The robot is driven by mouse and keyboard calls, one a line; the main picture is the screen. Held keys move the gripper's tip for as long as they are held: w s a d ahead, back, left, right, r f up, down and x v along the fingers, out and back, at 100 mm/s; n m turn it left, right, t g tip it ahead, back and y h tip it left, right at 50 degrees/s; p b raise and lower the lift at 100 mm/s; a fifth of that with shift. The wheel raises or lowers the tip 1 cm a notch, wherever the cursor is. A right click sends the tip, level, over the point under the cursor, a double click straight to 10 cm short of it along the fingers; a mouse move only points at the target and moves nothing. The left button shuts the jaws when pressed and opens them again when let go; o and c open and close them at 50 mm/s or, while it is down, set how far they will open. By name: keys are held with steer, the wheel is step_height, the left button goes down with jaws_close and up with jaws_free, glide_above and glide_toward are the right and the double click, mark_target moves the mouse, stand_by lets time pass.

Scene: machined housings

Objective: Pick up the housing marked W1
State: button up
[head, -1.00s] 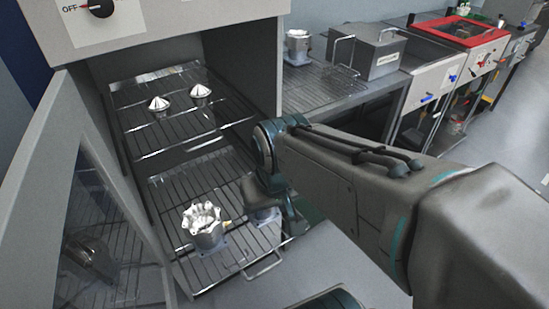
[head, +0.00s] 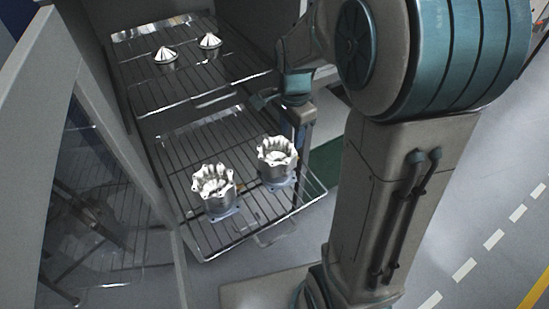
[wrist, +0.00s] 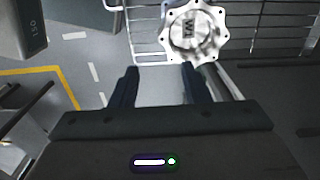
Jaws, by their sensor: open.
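The housing marked W1 (wrist: 193,30) is at the top of the wrist view, a pale metal part with a scalloped flange and its W1 lettering turned sideways. In the head view two crown-rimmed housings stand upright on the lower rack. The right housing (head: 277,158), nearest my gripper and the rack's outer edge, appears to be W1; its mark is not readable there. The left housing (head: 213,188) stands beside it, apart. My gripper (wrist: 158,78) is open and empty, its fingers short of W1. In the head view my gripper (head: 300,115) is partly hidden, just behind the right housing.
The pulled-out lower wire rack (head: 245,222) has a front handle. The upper rack (head: 130,85) holds two cone-topped parts (head: 165,56) (head: 210,42). The open cabinet door (head: 65,150) stands at left. Floor to the right is clear.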

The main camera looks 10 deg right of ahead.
mark_target(287, 160)
step_height(287, 160, down, 9)
steer(key=shift+w+r+b, duration=0.1)
steer(key=shift+w+b, duration=0.05)
steer(key=shift+b, duration=0.25)
steer(key=shift+w+a+f, duration=0.1)
steer(key=shift+w+f, duration=0.05)
steer(key=shift+f, duration=1.2)
steer(key=shift+w+a+f, duration=0.1)
steer(key=shift+w+f, duration=0.05)
steer(key=shift+f, duration=1.15)
jaws_close()
steer(key=shift+r, duration=0.1)
